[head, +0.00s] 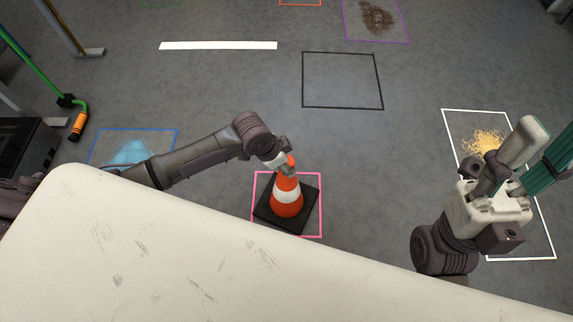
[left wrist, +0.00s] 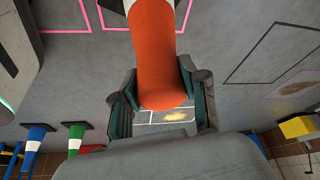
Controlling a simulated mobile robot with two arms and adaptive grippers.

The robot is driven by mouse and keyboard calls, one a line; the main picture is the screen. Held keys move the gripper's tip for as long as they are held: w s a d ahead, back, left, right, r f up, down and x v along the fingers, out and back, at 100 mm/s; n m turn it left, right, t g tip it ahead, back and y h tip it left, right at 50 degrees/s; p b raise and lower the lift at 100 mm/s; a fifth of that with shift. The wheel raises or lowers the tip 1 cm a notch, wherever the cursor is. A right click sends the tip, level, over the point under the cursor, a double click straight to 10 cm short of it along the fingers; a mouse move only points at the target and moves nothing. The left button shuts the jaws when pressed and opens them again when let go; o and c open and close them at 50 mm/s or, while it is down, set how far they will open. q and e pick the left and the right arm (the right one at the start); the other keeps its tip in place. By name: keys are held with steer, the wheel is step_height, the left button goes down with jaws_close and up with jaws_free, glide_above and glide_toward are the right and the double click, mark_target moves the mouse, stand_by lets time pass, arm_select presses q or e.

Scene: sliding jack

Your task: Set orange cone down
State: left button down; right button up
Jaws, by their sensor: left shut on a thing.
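The orange cone (head: 287,203) has a white band and a black square base. It stands about upright over the pink outlined square (head: 321,222), its base turned askew to the outline and one corner near the left line. I cannot tell if the base touches the floor. My left gripper (head: 285,162) is shut on the cone's top. My right gripper (head: 543,140) is open and empty at the right, away from the cone.
A pale table or panel (head: 150,250) fills the near foreground. Other floor outlines are a blue one (head: 177,140) with a liquid puddle, a black empty one (head: 342,108), and a white one (head: 450,140) with yellow crumbs. A green-handled tool (head: 78,122) stands at left.

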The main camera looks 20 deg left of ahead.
arm_select(q)
steer(key=shift+r, duration=0.2)
steer(key=shift+f, duration=0.1)
steer(key=c, duration=0.6)
jaws_free()
steer(key=shift+f, duration=0.1)
